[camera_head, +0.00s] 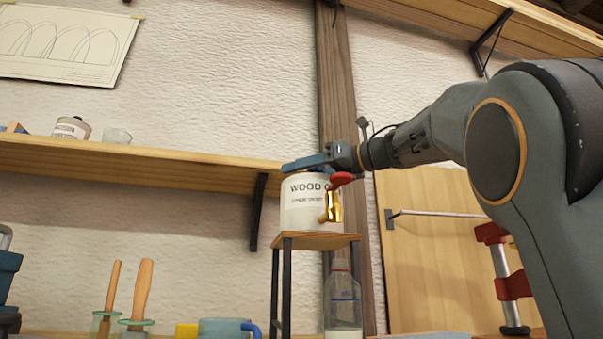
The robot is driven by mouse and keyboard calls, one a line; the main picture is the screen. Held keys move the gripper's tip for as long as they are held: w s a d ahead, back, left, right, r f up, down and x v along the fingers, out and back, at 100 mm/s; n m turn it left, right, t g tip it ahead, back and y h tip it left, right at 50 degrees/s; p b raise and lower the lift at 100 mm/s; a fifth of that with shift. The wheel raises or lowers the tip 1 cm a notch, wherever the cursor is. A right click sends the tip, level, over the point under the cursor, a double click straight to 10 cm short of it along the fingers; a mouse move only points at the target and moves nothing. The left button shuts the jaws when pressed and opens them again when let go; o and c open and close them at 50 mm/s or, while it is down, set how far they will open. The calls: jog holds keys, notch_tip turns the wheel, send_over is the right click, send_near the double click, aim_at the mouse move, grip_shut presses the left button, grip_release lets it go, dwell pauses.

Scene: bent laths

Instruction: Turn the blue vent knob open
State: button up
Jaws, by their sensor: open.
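A white container (303,213) lettered "WOOD O…" stands upright on a small raised stand. A brass tap (334,207) with a red handle (342,179) sticks out of its front right side. My gripper (300,166) reaches in from the right and lies just over the container's top, its fingers pointing left. The fingers look blue-grey, and I cannot make out the blue vent knob apart from them; the container's top is mostly hidden. From this low angle I cannot tell whether the fingers touch anything.
The stand (334,240) has a wooden top and dark legs. A clear bottle (343,302) is below the tap. A wall shelf (150,158) ends close left of the container. A blue-green mug (222,328) and wooden-handled tools (142,290) are lower left.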

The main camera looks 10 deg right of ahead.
jog(key=shift+p+v, duration=0.85)
jog(key=shift+v, duration=3.05)
